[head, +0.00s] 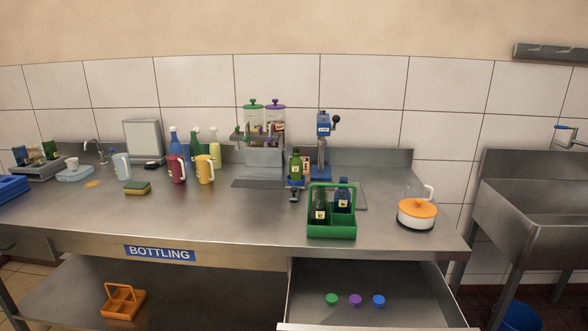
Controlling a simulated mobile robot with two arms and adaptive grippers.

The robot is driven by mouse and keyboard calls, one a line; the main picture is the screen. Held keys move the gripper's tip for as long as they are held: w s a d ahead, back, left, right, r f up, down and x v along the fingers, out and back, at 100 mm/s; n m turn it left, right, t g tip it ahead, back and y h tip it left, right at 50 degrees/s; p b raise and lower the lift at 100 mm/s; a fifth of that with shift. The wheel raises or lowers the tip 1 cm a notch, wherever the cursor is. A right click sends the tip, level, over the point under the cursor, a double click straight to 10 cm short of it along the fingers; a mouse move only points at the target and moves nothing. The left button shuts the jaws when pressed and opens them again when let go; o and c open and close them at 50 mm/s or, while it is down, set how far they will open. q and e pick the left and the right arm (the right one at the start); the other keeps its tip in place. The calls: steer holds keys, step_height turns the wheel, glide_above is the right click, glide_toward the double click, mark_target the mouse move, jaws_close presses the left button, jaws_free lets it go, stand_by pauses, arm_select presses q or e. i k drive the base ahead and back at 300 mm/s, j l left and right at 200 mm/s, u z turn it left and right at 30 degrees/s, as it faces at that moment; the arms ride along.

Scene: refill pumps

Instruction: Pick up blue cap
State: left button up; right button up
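The blue cap (379,300) lies in the open drawer (420,285) below the right part of the steel table. It is the rightmost of three caps in a row. The purple cap (355,300) is to its left, and the green cap (331,299) is left of that. The caps are apart from each other, with clear drawer floor around them. Neither of my grippers shows in the head view.
A green carrier (331,230) with bottles stands on the table above the drawer. A blue capping press (323,145) is behind. An orange carrier (123,302) sits on the lower shelf. The table's front centre is clear.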

mark_target(379, 300)
steer(key=u, duration=0.25)
steer(key=l+u, duration=0.85)
steer(key=l, duration=0.15)
steer(key=k+l+u, duration=0.2)
steer(key=l+u, duration=0.2)
steer(key=l, duration=0.1)
